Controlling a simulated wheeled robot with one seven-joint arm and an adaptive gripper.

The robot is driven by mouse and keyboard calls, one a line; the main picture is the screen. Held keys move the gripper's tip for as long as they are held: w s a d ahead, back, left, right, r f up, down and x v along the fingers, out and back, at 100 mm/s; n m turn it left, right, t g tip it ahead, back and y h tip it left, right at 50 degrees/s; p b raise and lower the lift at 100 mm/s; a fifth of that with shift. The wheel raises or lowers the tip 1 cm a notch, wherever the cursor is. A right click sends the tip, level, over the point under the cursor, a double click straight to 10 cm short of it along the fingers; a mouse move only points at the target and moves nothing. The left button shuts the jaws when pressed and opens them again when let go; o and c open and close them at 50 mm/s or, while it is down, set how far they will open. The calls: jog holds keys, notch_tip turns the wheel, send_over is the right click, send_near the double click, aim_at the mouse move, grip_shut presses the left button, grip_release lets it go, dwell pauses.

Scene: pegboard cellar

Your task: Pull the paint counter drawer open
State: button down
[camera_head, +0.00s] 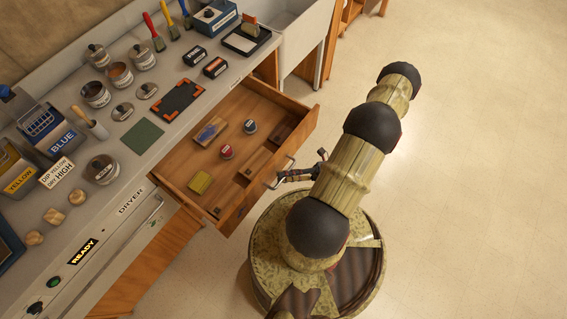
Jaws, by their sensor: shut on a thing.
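The paint counter (133,154) runs diagonally along the left side of the head view. Its wooden drawer (262,92) is out from the counter front, and its inside shows. My gripper (279,178) is at the drawer's front face, shut on the metal drawer handle (289,163). The fingers are small in this view, and part of the handle is hard to make out.
Several tins (95,94), brushes and coloured boxes stand on the counter. A white sink (309,40) is at the top. A dryer panel (130,204) with a handle is at the lower left, close to the drawer. Pale floor (470,190) is clear at right.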

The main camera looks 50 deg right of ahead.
jog(key=shift+d, duration=0.1)
jog(key=c, duration=2.2)
grip_release()
jog(key=shift+d, duration=0.1)
jog(key=v, duration=1.2)
